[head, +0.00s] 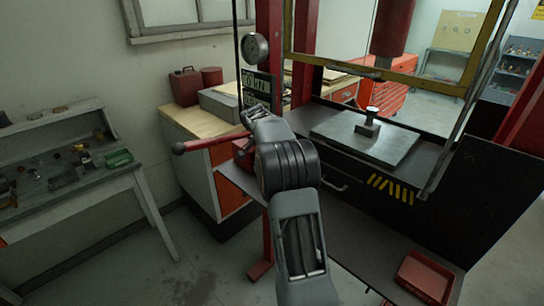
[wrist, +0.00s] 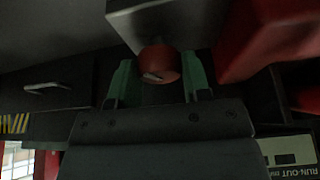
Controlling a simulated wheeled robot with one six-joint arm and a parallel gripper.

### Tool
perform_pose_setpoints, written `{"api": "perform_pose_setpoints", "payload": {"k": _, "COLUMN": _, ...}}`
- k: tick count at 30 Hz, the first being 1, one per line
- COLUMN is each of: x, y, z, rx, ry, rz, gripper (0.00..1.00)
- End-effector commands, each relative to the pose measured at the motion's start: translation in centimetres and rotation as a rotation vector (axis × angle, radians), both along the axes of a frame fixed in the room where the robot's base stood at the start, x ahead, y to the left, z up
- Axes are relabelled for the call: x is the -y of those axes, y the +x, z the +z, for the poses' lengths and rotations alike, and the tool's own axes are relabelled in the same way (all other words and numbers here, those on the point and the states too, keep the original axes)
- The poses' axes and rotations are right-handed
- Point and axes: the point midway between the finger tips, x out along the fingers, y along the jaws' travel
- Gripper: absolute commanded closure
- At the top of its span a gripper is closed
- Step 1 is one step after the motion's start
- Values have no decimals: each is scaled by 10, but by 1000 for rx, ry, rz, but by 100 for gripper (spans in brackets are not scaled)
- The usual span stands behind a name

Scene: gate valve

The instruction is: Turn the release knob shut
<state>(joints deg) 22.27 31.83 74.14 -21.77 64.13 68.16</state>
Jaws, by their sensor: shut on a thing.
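The release knob (wrist: 160,62) is a small round red knob in the wrist view, below a grey block (wrist: 150,22). My gripper (wrist: 161,68) has one green finger on each side of the knob and is shut on it. A light mark shows on the knob's face. In the head view my arm hides the knob and the fingertips. There, part of a red pump body (head: 243,154) shows just left of my arm.
A red lever handle (head: 208,142) sticks out to the left beside my arm. A red tray (head: 425,277) lies at lower right. A workbench (head: 60,185) stands left.

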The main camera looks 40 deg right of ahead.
Motion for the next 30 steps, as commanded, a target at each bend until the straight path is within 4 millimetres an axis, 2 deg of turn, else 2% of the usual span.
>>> {"api": "perform_pose_setpoints", "payload": {"k": 6, "x": 0, "y": 1, "z": 1, "rx": 0, "ry": 1, "rz": -178, "gripper": 80}}
{"api": "perform_pose_setpoints", "payload": {"k": 15, "x": 0, "y": 2, "z": 1, "rx": 2, "ry": 0, "rz": -352, "gripper": 80}}
{"api": "perform_pose_setpoints", "payload": {"k": 30, "x": 0, "y": 2, "z": 1, "rx": 3, "ry": 2, "rz": -440, "gripper": 80}}
